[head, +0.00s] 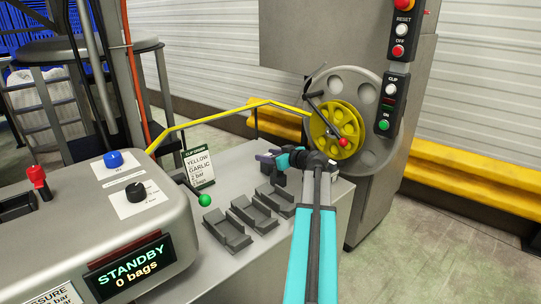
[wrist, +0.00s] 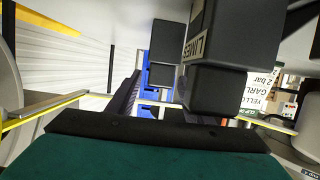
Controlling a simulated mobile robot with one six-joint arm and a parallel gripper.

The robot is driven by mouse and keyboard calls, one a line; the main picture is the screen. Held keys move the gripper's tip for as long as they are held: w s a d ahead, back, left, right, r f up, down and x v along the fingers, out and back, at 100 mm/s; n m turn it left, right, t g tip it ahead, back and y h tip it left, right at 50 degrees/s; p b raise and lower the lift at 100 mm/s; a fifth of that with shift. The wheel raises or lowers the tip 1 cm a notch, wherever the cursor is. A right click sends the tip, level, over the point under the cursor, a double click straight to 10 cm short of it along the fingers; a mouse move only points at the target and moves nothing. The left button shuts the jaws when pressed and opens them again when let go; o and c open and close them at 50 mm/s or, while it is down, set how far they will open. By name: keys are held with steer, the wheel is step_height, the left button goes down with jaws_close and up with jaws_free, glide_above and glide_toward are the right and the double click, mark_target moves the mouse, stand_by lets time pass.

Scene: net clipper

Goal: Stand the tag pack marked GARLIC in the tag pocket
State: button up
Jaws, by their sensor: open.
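My gripper (head: 267,157) is over the far part of the grey bench, beside the farthest of three dark grey holders. Its purple finger (wrist: 126,98) shows in the wrist view, and the jaws are open with nothing seen between them. A dark block with a white label reading LIMES (wrist: 217,85) is close to the camera. A second dark block (wrist: 165,45) is to its left, with no readable label. I can read no pack marked GARLIC in either view. I cannot tell which part is the tag pocket.
The three holders (head: 228,233) (head: 252,214) (head: 275,199) stand in a row on the bench (head: 230,268). An order card (head: 199,168) reads YELLOW, GARLIC, 2 bar.

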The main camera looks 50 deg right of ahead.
steer(key=v, duration=1.2)
steer(key=shift+o, duration=0.4)
steer(key=shift+r+p, duration=0.1)
steer(key=shift+p, duration=0.2)
